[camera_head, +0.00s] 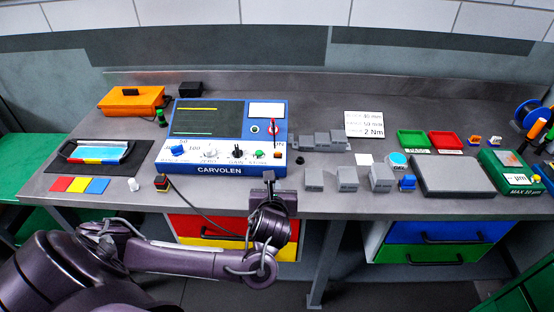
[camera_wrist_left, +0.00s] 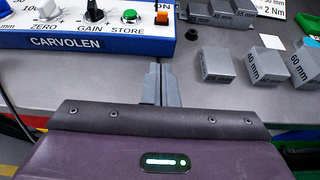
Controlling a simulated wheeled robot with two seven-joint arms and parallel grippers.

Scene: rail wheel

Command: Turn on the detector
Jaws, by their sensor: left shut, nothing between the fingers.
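The detector is a blue and white box marked CARVOLEN (camera_head: 220,170), with a dark screen (camera_head: 205,118) showing a yellow line near its top. Its front panel has knobs, a green STORE button (camera_wrist_left: 130,16) and, at the right end, an orange switch (camera_wrist_left: 162,18) beside the letters ON. A red-tipped toggle (camera_head: 273,127) stands on its upper right face. My left gripper (camera_head: 269,177) is just in front of the detector's lower right corner. In the left wrist view its fingers (camera_wrist_left: 160,70) are together and empty, pointing toward the orange switch, apart from it. My right gripper is out of view.
Several grey blocks (camera_head: 347,179) stand right of the gripper. A grey plate (camera_head: 452,176), green tray (camera_head: 413,140) and red tray (camera_head: 446,141) are at the right. An orange case (camera_head: 132,101) is back left.

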